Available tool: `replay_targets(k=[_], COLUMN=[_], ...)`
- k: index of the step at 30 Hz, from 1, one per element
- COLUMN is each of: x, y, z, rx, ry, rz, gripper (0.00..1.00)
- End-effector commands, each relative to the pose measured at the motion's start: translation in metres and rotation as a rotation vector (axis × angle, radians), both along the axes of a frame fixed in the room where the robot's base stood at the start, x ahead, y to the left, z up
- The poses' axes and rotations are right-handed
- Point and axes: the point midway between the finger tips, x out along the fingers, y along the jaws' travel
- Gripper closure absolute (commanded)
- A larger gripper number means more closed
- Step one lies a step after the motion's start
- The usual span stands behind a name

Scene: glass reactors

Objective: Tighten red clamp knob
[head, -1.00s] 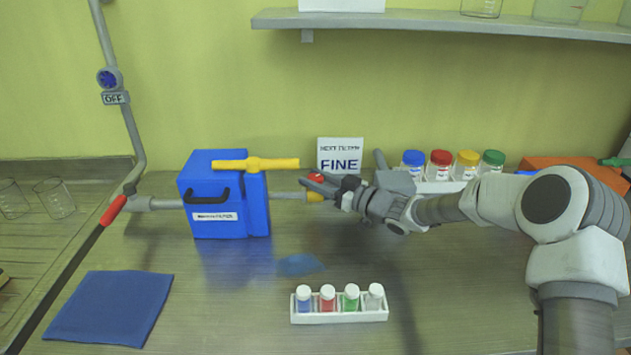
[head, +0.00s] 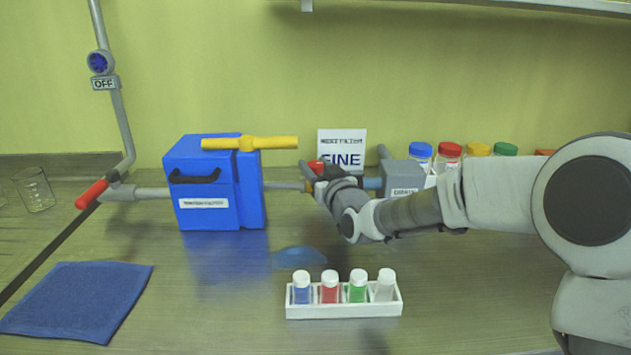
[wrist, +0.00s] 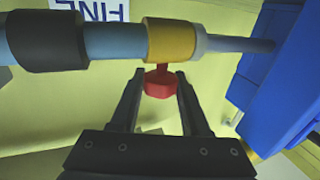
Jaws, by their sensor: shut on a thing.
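The red clamp knob (wrist: 159,85) hangs from a yellow clamp collar (wrist: 172,40) on the pipe (wrist: 115,42) in the wrist view. My gripper (wrist: 160,77) has one finger on each side of the knob and is shut on it. In the head view, the red knob (head: 316,166) shows as a small red spot above my gripper (head: 318,182), to the right of the blue filter housing (head: 200,160). My gripper hides most of the collar there.
A white rack (head: 345,311) of capped vials stands in front of the arm. A blue cloth (head: 75,300) lies at front left. A FINE sign (head: 345,140), a grey unit (head: 403,175) and jars with coloured caps (head: 449,160) stand behind the arm. A red-handled valve (head: 92,194) is at left.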

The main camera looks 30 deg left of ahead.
Motion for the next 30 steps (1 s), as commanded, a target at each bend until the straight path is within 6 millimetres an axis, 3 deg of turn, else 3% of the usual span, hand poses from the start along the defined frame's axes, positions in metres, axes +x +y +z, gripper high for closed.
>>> replay_targets(k=[25, 26, 30], x=[-0.0005, -0.0004, -0.0002], y=[0.0007, 0.0006, 0.0006], z=[0.0002, 0.0002, 0.0003], rx=[0.0, 0.0, 0.0], ry=[0.001, 0.001, 0.001], rz=[-0.093, -0.093, -0.093], gripper=[1.0, 0.51, 0.26])
